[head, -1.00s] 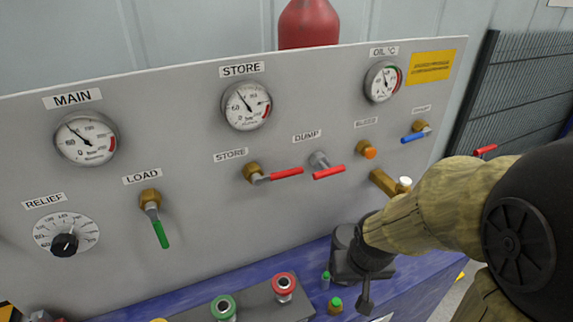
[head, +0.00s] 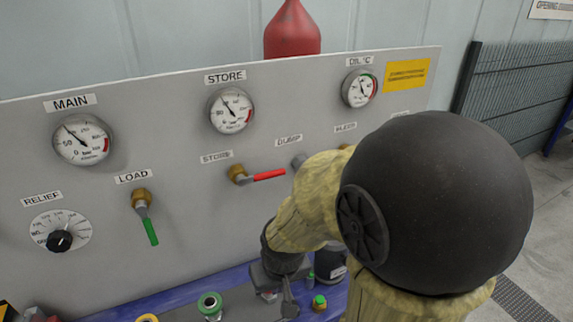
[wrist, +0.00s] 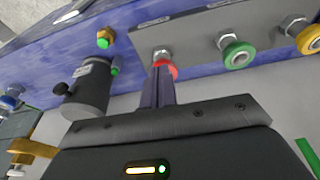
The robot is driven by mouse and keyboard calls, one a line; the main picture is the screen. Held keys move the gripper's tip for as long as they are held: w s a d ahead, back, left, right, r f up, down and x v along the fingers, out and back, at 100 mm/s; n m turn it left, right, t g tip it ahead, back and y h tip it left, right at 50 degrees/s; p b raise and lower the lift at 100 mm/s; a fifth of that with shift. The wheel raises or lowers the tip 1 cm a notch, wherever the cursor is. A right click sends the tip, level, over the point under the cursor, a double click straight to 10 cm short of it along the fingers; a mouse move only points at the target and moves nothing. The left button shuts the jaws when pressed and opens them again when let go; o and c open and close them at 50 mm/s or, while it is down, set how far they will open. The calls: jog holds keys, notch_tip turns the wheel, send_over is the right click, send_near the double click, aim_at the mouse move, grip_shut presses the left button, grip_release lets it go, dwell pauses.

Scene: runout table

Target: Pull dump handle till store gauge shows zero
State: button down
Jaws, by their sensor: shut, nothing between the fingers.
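The STORE gauge (head: 230,110) is a round white dial at the top middle of the grey panel in the head view. Its needle points up and left, off the low end of the scale.
The red-handled STORE valve (head: 268,175) is left of my arm, and the green LOAD handle (head: 149,230) hangs further left. A green button (head: 210,304) sits on the ledge beside my gripper. A dark cylinder (wrist: 88,88) stands near the fingers in the wrist view.

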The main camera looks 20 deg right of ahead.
dwell(0.3)
jog(key=t+p, duration=0.1)
jog(key=p, duration=1.6)
send_near(301, 163)
jog(key=s+a+r, duration=0.1)
jog(key=s+r, duration=0.1)
jog(key=s, duration=0.1)
jog(key=shift+w+f, duration=0.15)
jog(key=p+x, duration=0.3)
jog(key=x, duration=0.7)
jog(key=shift+w+a, duration=0.1)
jog(key=shift+w, duration=0.1)
